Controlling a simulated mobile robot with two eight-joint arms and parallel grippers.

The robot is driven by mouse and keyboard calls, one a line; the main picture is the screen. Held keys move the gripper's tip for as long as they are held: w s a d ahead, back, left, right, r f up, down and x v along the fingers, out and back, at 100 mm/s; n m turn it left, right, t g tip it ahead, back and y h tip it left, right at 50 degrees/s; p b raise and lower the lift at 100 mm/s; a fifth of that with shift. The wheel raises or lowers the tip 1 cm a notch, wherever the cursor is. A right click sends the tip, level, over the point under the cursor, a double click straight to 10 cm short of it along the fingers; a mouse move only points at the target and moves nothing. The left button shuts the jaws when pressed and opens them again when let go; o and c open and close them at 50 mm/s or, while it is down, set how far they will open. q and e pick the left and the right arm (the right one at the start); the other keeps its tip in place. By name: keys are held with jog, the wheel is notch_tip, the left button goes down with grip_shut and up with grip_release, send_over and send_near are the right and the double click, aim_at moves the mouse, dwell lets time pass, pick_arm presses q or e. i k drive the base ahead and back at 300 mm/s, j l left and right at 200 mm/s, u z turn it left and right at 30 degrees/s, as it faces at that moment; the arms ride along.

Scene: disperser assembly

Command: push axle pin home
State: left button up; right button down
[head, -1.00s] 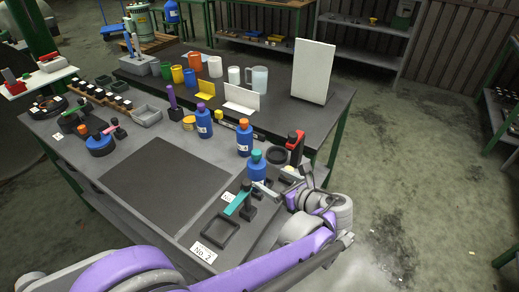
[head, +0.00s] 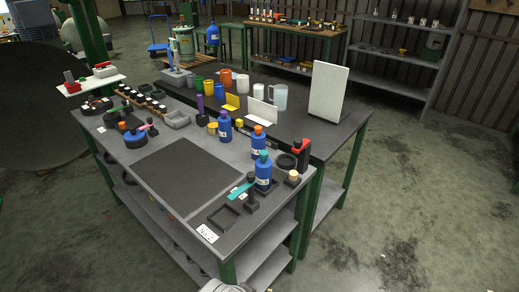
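I cannot pick out the axle pin; parts that small do not resolve in the head view. At the near right corner of the table, a teal lever (head: 241,190) lies across the top of a black stand (head: 251,205). Right behind it stands a blue bottle with a teal cap (head: 264,172), upright. A small black block with a cream top piece (head: 293,177) is to its right. At the far left, a blue round body (head: 135,139) has a pink lever (head: 143,128) beside it. Neither gripper shows; only a grey piece of my own body is at the bottom edge.
An empty black square tray (head: 223,216) and a "No. 2" label (head: 207,233) are at the near edge. A dark mat (head: 185,172) is bare. Blue bottles with purple (head: 224,127) and orange (head: 258,141) caps, a red-black tool (head: 302,153) and a white panel (head: 327,90) stand behind.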

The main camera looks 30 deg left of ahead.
aim_at(264, 154)
jog(key=i+u, duration=0.15)
jog(key=u, duration=1.3)
jog(key=i+l, duration=0.25)
jog(key=i+u, duration=0.05)
jog(key=i, duration=0.05)
